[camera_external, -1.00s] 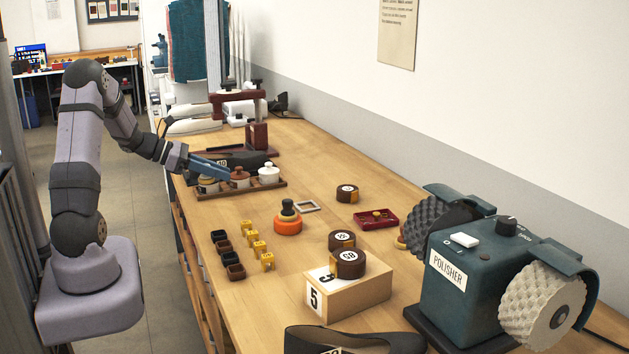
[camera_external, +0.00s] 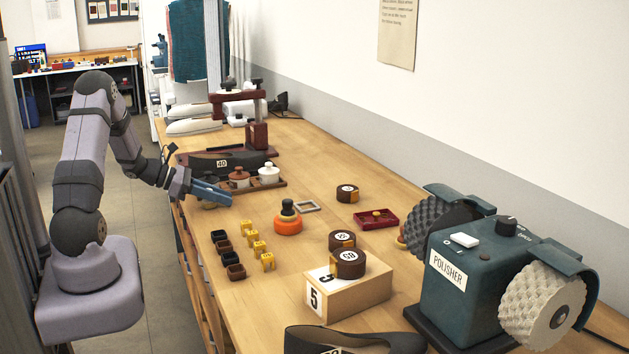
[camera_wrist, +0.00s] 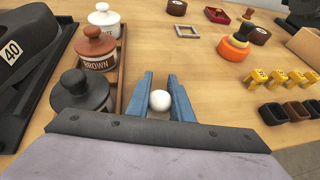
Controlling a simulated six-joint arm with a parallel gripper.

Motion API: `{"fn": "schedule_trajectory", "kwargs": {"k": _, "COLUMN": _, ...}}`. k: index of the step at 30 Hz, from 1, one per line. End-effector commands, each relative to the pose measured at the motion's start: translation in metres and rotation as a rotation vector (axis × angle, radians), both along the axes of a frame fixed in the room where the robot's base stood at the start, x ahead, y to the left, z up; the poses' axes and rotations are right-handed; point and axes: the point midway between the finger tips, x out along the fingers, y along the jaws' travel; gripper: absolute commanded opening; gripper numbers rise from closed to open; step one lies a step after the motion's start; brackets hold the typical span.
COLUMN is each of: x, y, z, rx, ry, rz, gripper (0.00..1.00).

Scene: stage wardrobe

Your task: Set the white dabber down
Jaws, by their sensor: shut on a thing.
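In the wrist view, my gripper (camera_wrist: 160,98) is shut on the white dabber (camera_wrist: 160,101), whose round white knob shows between the two blue fingers. Its lower part is hidden, so I cannot tell whether it touches the table. In the outside view, my gripper (camera_external: 224,199) is low over the bench's left edge, in front of the pot rack (camera_external: 281,185). The dabber cannot be made out there.
The rack holds a black pot (camera_wrist: 82,92), a brown pot (camera_wrist: 98,50) and a white pot (camera_wrist: 104,20). Yellow blocks (camera_external: 260,248) and dark cups (camera_external: 227,258) stand nearer. Bare wood lies between.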

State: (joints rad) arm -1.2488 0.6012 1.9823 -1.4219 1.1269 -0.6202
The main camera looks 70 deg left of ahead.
Motion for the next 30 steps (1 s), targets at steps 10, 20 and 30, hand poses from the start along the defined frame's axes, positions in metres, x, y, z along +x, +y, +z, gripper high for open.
{"fn": "schedule_trajectory", "kwargs": {"k": 10, "x": 0.000, "y": 0.000, "z": -0.003, "rx": 0.000, "ry": 0.000, "rz": 0.000, "gripper": 0.34}}
{"fn": "schedule_trajectory", "kwargs": {"k": 20, "x": 0.000, "y": 0.000, "z": -0.002, "rx": 0.000, "ry": 0.000, "rz": 0.000, "gripper": 0.39}}
{"fn": "schedule_trajectory", "kwargs": {"k": 30, "x": -0.024, "y": 0.006, "z": 0.012, "rx": 0.002, "ry": 0.000, "rz": 0.005, "gripper": 0.39}}
